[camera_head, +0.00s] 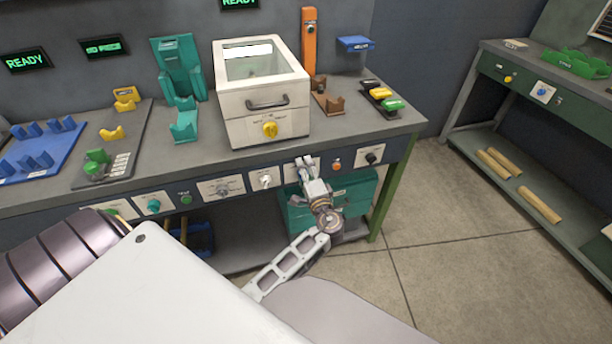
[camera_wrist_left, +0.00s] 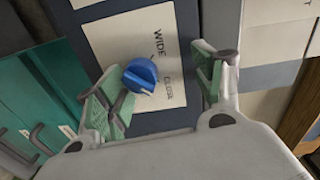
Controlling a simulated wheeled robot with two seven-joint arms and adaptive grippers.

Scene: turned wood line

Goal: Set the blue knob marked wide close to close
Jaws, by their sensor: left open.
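The blue knob (camera_wrist_left: 141,76) sits on a white plate (camera_wrist_left: 108,40) lettered WIDE and CLOSE on a dark panel in the left wrist view. My left gripper (camera_wrist_left: 157,72) is open, with its green-padded fingers on either side of the knob. The knob lies nearer the left finger; I cannot tell whether they touch. The exact setting of the knob is unclear. In the head view my left gripper (camera_head: 304,165) is at the bench's front panel and hides this knob. My right gripper is in neither view.
The front panel also carries a white knob (camera_head: 266,180), a teal knob (camera_head: 153,205), an orange button (camera_head: 337,165) and a black knob (camera_head: 371,157). A teal drawer cabinet (camera_head: 352,192) stands below. Another bench on the right has a different blue knob (camera_head: 542,90). The floor between benches is clear.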

